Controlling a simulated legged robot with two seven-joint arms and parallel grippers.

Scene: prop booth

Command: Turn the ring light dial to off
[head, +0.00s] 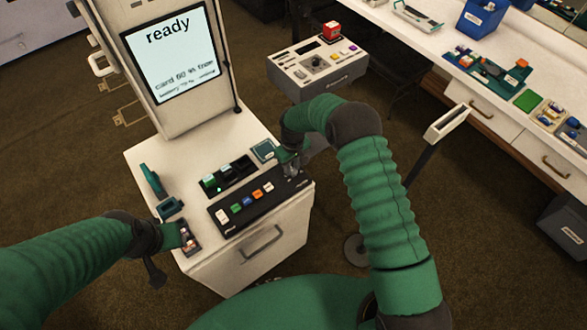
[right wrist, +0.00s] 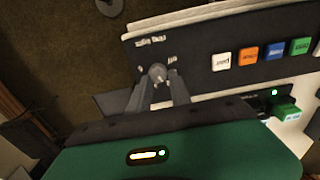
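The ring light dial (right wrist: 157,73) is a small grey knob at the end of a black panel (right wrist: 205,65), with "ring light" and "off" printed near it. My right gripper (right wrist: 159,80) has its two grey fingers on either side of the dial; whether they press on it I cannot tell. In the head view the right gripper (head: 291,168) reaches down to the right end of the panel and hides the dial. Which way the dial points is unclear. My left gripper (head: 184,235) is low by a small dark box at the counter's left; its fingers are not clear.
The panel also carries white, orange, blue and green buttons (head: 247,200). Behind it are a black slotted unit (head: 228,175) and a screen reading "ready" (head: 170,52). A grey console (head: 318,68) stands behind, and a long white table (head: 500,60) is at the right.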

